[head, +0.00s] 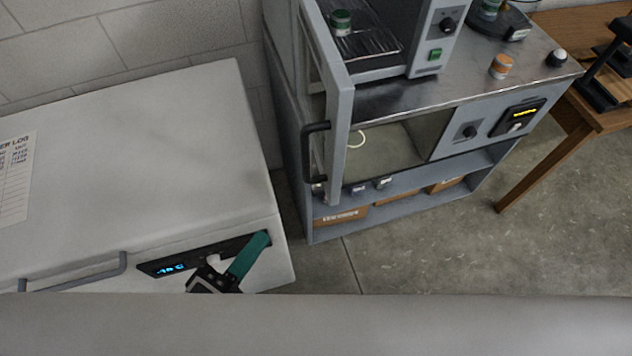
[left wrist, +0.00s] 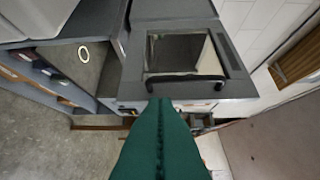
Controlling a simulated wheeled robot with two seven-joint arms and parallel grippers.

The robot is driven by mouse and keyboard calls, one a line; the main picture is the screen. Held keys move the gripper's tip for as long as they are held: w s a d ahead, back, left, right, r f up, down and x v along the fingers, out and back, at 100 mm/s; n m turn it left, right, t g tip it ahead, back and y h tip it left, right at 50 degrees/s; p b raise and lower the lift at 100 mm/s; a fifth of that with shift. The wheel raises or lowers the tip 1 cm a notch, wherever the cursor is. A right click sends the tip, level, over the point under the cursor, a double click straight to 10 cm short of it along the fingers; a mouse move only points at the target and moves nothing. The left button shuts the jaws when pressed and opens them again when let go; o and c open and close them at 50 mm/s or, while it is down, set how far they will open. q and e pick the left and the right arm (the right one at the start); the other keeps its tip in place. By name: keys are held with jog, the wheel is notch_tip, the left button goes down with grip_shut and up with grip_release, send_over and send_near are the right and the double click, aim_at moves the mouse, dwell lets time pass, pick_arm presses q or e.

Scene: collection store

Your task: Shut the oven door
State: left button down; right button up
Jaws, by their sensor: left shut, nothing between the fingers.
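The oven door (head: 341,115) stands open, swung out from the left side of the oven opening. It has a grey frame and a black bar handle (head: 314,150) on its left-facing side. The oven cavity (head: 400,150) shows to the right of the door, with a pale ring inside. In the left wrist view the door's glass window (left wrist: 185,53) and handle (left wrist: 186,79) lie ahead of the fingers. My left gripper (head: 262,240) is shut and empty, its green fingers in front of the freezer's front, left of and apart from the door. My right gripper is not in view.
A white freezer (head: 150,130) with a lid handle (head: 80,272) and blue display fills the left. Above the oven is a worktop (head: 480,75) with instruments and jars; below it is a shelf with boxes (head: 340,215). A wooden table (head: 555,150) stands right. The floor (head: 440,250) is clear.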

pick_arm(q)
jog(key=r, duration=0.2)
jog(key=p, duration=0.4)
send_near(329, 170)
jog(key=w, duration=0.4)
jog(key=shift+w+a+r, duration=0.25)
jog(key=shift+a+r, duration=0.05)
jog(key=shift+w+d+f+p, duration=0.15)
jog(key=shift+d+p, duration=0.15)
jog(key=shift+d, duration=0.6)
jog(key=shift+w+d+f+p, duration=0.15)
jog(key=shift+d+p, duration=0.15)
jog(key=shift+d, duration=0.6)
jog(key=shift+s+n, duration=0.1)
jog(key=shift+n, duration=0.2)
